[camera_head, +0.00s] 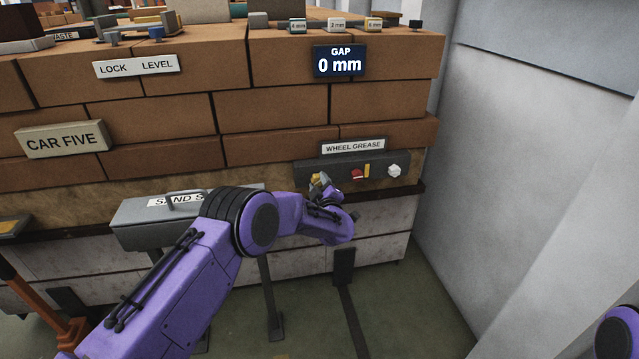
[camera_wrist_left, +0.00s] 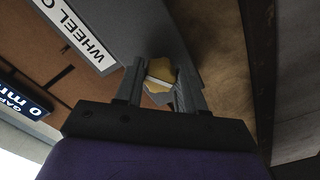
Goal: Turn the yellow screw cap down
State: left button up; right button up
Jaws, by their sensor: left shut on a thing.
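The yellow screw cap (camera_head: 317,180) is on the left part of the grey panel under the wheel grease sign. It also shows in the left wrist view (camera_wrist_left: 159,72), with a pale stripe across it. My left gripper (camera_head: 325,186) reaches the panel from the front and is shut on the cap, one finger on each side in the wrist view (camera_wrist_left: 160,88). The head view hides most of the fingers behind my wrist. The display (camera_head: 340,61) above reads GAP 0 mm. My right gripper is out of view.
On the grey panel (camera_head: 325,169), right of the cap, are a red piece (camera_head: 357,175), a small yellow bar (camera_head: 367,170) and a white knob (camera_head: 394,171). A grey sand box (camera_head: 140,213) stands out behind my left arm. A pale wall (camera_head: 520,150) closes the right side.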

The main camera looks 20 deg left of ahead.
pick_arm(q)
jog(key=m, duration=0.5)
jog(key=shift+s+a+f+m+p, duration=0.1)
jog(key=shift+m+p, duration=0.25)
jog(key=shift+m, duration=0.05)
dwell(0.4)
jog(key=o, duration=1.1)
jog(key=shift+c, duration=0.2)
jog(key=p+v, duration=0.1)
jog(key=v, duration=0.9)
jog(key=shift+s+p, duration=0.25)
jog(key=shift+p, duration=0.1)
